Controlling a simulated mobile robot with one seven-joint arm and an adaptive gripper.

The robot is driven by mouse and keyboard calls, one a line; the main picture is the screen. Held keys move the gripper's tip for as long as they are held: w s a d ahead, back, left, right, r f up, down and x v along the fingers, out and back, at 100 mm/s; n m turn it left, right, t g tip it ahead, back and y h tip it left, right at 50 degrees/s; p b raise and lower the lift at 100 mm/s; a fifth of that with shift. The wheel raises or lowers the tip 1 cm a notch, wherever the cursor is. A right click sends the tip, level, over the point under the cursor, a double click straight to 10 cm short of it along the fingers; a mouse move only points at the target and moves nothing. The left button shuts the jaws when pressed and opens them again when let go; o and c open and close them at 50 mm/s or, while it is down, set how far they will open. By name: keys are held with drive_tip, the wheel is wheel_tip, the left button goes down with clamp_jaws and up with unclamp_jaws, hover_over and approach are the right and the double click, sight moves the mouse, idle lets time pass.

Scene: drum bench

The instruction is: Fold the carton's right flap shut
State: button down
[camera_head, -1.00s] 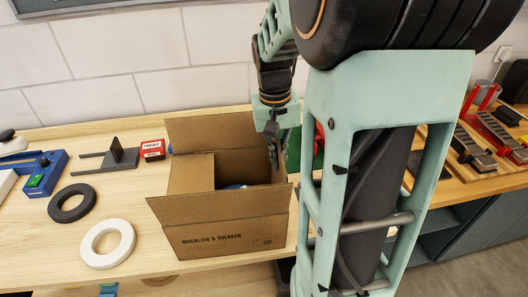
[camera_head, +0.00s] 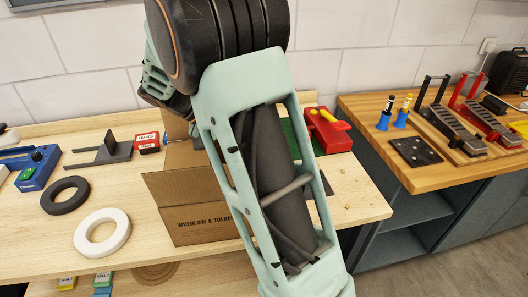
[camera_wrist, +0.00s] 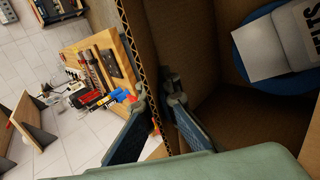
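The brown cardboard carton (camera_head: 190,222) stands on the wooden bench, its printed front flap hanging outward. In the wrist view my gripper (camera_wrist: 157,108) is open, with one finger on each side of a cardboard panel's corrugated edge (camera_wrist: 150,75). One finger is inside the carton, the other outside. Whether either finger touches the panel I cannot tell. Inside the carton is a blue round thing (camera_wrist: 243,78) with a white lettered piece (camera_wrist: 262,48) on it.
A white ring (camera_head: 79,240) and a dark ring (camera_head: 48,203) lie left of the carton. A small red box (camera_head: 147,143) and grey bracket (camera_head: 112,148) stand behind them.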

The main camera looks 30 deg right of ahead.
drive_tip(key=h+b, duration=0.1)
drive_tip(key=f+g+h+b, duration=0.1)
drive_tip(key=h, duration=0.1)
drive_tip(key=a+f+h+b, duration=0.1)
drive_tip(key=shift+w+a+h, duration=0.1)
drive_tip(key=shift+w+h, duration=0.1)
drive_tip(key=shift+h, duration=0.1)
drive_tip(key=shift+f, duration=0.1)
drive_tip(key=c, duration=2.7)
unclamp_jaws()
drive_tip(key=shift+g, duration=0.3)
drive_tip(key=o, duration=0.5)
drive_tip(key=v, duration=1.2)
drive_tip(key=shift+s+f, duration=0.1)
drive_tip(key=shift+c, duration=0.6)
